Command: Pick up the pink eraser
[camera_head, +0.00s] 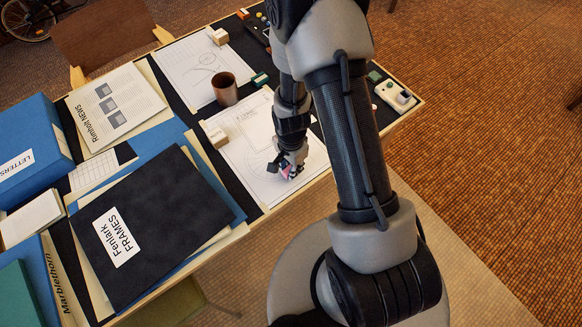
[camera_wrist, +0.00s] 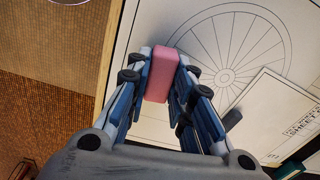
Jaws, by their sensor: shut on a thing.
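The pink eraser (camera_wrist: 162,74) is a small block between the two fingers of my gripper (camera_wrist: 163,80) in the wrist view. The fingers press on its two long sides, and my gripper is shut on it. Behind it is the white drawing sheet with a spoked wheel (camera_wrist: 235,40). In the head view my gripper (camera_head: 290,168) is over the same sheet near the table's front edge, and only a small bit of pink shows there. I cannot tell whether the eraser touches the sheet.
A wooden block (camera_head: 215,134) and a brown cup (camera_head: 224,89) stand left of and behind my gripper. A black folder (camera_head: 165,205) and blue box (camera_head: 30,145) fill the left. A white device (camera_head: 395,96) lies at the right edge. Carpet (camera_head: 500,130) lies beyond.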

